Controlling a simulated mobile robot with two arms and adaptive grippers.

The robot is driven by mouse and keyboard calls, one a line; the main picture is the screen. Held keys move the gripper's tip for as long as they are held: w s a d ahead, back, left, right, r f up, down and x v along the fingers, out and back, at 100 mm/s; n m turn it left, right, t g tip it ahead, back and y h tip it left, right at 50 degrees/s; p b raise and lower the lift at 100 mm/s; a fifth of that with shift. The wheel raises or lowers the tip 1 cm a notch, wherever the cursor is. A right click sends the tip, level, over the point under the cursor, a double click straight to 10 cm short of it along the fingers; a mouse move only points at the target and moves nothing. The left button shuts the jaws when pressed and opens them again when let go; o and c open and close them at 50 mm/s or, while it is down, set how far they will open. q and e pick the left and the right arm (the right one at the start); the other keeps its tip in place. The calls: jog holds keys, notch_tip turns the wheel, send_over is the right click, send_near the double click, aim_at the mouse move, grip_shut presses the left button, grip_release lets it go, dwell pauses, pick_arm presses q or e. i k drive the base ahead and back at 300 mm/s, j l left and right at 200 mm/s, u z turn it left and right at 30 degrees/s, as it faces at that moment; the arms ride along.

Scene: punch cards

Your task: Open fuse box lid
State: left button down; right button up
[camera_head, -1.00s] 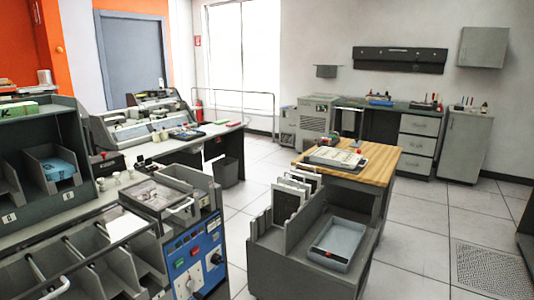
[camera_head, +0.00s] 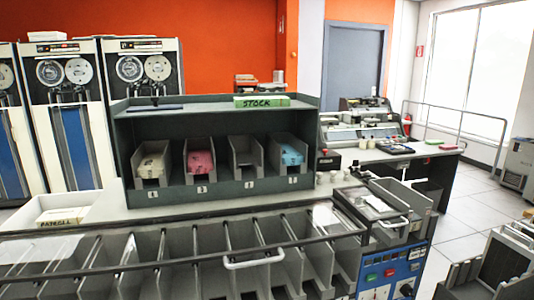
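I see nothing now that I can clearly tell is a fuse box or its lid. The grey box high on the back wall, seen in the earlier frame, is outside the present view. Neither of my grippers is in view.
A long card sorter with a handled clear cover (camera_head: 253,262) crosses the front, with a blue control panel (camera_head: 402,267) at its right end. A dark shelf unit (camera_head: 218,123) with card trays stands behind. Tape cabinets (camera_head: 150,95) are at left. Floor (camera_head: 470,205) is free at right.

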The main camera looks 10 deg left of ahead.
aim_at(325, 157)
jog(key=i+l, duration=0.25)
jog(key=l, duration=0.15)
jog(key=i+l, duration=0.25)
jog(key=l, duration=0.2)
jog(key=i+l, duration=0.25)
jog(key=l, duration=0.15)
